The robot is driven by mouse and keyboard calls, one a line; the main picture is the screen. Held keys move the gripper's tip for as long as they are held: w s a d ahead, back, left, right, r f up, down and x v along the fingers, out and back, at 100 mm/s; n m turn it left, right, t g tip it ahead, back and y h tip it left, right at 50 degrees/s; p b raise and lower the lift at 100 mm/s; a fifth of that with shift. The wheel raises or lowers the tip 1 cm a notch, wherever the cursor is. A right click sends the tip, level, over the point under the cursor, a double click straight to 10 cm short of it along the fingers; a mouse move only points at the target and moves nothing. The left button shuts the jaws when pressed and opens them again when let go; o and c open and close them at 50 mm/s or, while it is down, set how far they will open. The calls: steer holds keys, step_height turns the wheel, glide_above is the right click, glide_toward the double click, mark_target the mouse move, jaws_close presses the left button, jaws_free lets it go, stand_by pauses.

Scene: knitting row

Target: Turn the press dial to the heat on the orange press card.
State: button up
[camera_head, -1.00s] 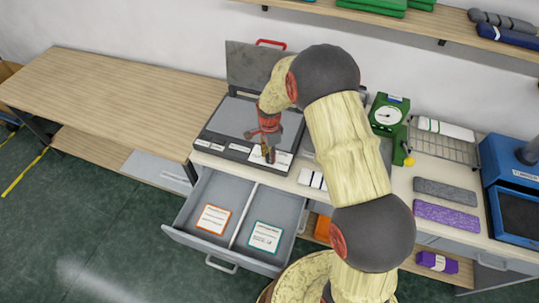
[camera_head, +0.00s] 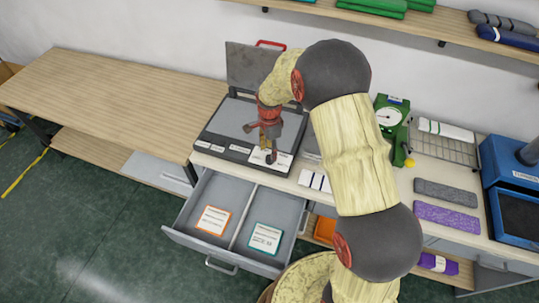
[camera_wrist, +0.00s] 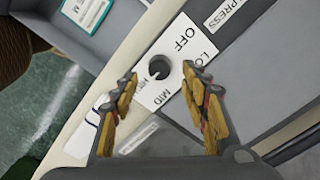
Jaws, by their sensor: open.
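The press (camera_head: 235,128) stands open on the counter, with a white dial plate (camera_head: 283,161) at its front right.
A teal-edged card (camera_head: 264,238) lies in the right compartment of the open drawer (camera_head: 238,228), which juts out below the press. A green dial device (camera_head: 389,118), a wire rack (camera_head: 443,142) and felt pieces (camera_head: 446,192) are to the right. The left table (camera_head: 110,100) is bare.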

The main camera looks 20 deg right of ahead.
step_height(320, 180, up, 8)
stand_by(0.8)
